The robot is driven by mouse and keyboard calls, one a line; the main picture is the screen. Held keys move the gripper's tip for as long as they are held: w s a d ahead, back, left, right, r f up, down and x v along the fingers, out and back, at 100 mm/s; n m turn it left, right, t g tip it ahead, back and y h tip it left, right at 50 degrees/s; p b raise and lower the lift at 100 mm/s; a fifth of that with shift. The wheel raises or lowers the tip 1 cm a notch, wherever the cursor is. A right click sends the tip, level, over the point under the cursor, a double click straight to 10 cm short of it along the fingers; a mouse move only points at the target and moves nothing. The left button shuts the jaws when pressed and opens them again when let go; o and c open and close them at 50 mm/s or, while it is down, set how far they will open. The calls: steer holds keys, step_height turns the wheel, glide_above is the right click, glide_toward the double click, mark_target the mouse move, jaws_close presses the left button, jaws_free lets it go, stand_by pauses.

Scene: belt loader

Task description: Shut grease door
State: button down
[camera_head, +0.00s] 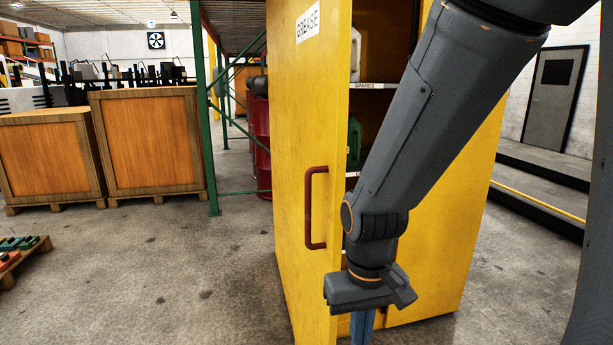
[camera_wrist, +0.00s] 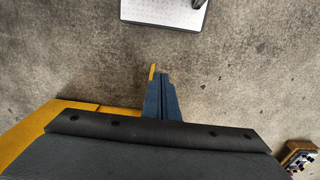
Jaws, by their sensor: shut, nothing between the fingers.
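The grease door (camera_head: 300,140) is a tall yellow panel with a "GREASE" label and a dark red upright bar handle (camera_head: 312,207). It stands open, and the shelves of the yellow cabinet (camera_head: 440,260) show past its right edge. My gripper (camera_head: 362,328) points down, low and just right of the door's near edge, with its fingertips cut off by the frame. In the wrist view my gripper (camera_wrist: 160,92) shows shut and empty. A thin yellow strip shows beside the fingertips there; whether they touch it I cannot tell. My arm hides part of the cabinet opening.
A green jerrycan (camera_head: 354,142) and a pale canister (camera_head: 355,55) stand on the cabinet shelves. Wooden crates (camera_head: 150,145) and a green rack post (camera_head: 206,120) are at the left. Concrete floor (camera_head: 170,270) left of the door is clear. A step (camera_head: 540,190) lies at the right.

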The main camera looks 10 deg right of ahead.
steer(key=w+a+r+t+h+p, duration=0.1)
steer(key=w+a+r+t+h, duration=0.1)
steer(key=w+a+r, duration=0.5)
steer(key=w+a+r+n+t+h, duration=0.1)
steer(key=w+a+r+t, duration=0.15)
steer(key=w+r, duration=0.4)
steer(key=w+a+r+t+h+p, duration=0.15)
steer(key=w+a+r, duration=0.3)
steer(key=r, duration=0.55)
steer(key=w+d+f+p, duration=0.2)
steer(key=w+d+f, duration=0.3)
steer(key=d+f, duration=0.2)
steer(key=shift+f, duration=0.5)
steer(key=shift+w, duration=0.1)
